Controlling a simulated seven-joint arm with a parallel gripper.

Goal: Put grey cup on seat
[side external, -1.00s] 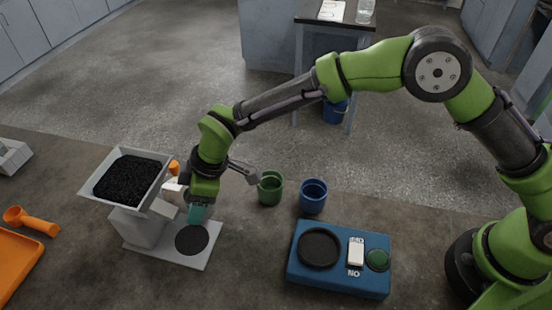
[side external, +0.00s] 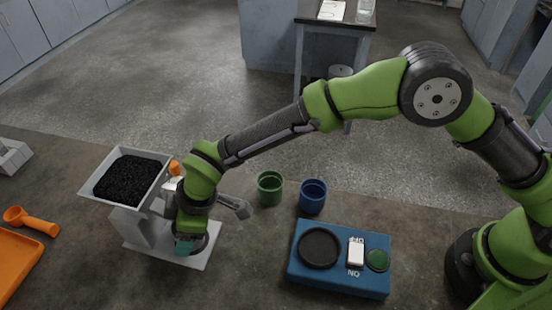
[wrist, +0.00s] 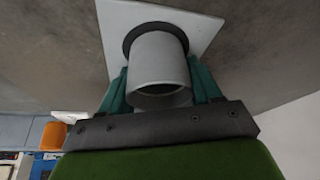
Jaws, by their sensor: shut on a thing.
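The grey cup (wrist: 160,75) is between the teal fingers of my gripper (wrist: 160,88), which is shut on it. In the wrist view the cup stands over a black round disc (wrist: 133,34) on a pale base plate (wrist: 117,14), roughly centred on it. I cannot tell whether its bottom touches the disc. In the side view my gripper (side external: 187,246) is low over the front of that base plate (side external: 209,258), and the gripper and wrist hide most of the cup and disc.
A hopper of black grains (side external: 131,181) stands just left of my wrist. A green cup (side external: 270,188) and a blue cup (side external: 313,196) stand to the right, behind a blue machine (side external: 338,283) with a black round pad (side external: 320,248). An orange scoop (side external: 35,222) and tray (side external: 15,265) lie left.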

